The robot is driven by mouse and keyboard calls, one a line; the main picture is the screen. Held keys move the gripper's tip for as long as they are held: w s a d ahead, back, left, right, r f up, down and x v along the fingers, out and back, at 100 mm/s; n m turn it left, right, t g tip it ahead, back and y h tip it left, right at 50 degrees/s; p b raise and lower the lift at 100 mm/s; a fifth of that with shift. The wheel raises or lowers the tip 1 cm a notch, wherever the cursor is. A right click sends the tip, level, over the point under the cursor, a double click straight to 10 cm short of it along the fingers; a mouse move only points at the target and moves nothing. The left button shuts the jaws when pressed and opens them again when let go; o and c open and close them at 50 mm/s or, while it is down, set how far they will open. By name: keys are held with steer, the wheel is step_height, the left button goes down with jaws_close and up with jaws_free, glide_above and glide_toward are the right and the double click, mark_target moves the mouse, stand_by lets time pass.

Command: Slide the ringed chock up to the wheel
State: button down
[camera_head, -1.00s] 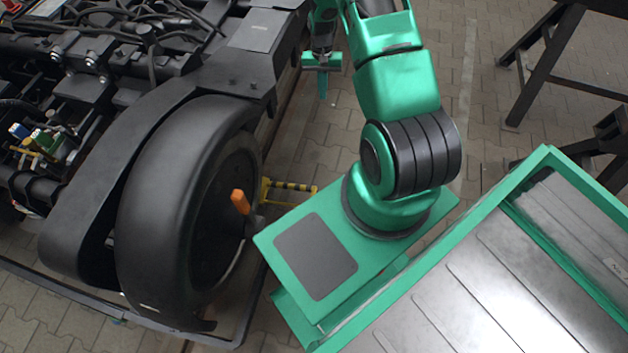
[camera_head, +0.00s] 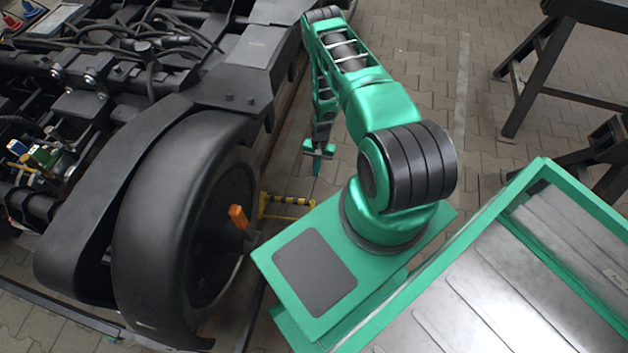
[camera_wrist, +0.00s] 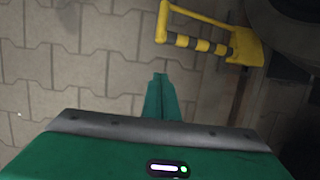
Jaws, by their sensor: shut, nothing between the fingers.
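The chock (camera_head: 287,202) is yellow with a black-banded bar and lies on the paving just right of the large black wheel (camera_head: 185,225). In the wrist view the chock (camera_wrist: 245,48) shows at the upper right, with a yellow wedge-like body, the banded bar and a yellow frame reaching left. A dark rounded shape, likely the wheel (camera_wrist: 285,15), is beyond it; I cannot tell whether they touch. My gripper (camera_head: 317,172) points down beyond the chock in the head view. In the wrist view its fingertips (camera_wrist: 160,76) are shut and empty, apart from the chock, below the frame's left end.
The dark bogie frame (camera_head: 255,60) fills the left side, with cables on top. An orange piece (camera_head: 238,217) sticks out at the wheel's hub. Black trestles (camera_head: 530,90) stand at the upper right. Paving (camera_head: 410,90) between is clear.

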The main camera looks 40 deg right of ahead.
steer(key=s+a+f, duration=0.4)
steer(key=f, duration=0.5)
steer(key=shift+a+f, duration=0.3)
steer(key=shift+a, duration=0.1)
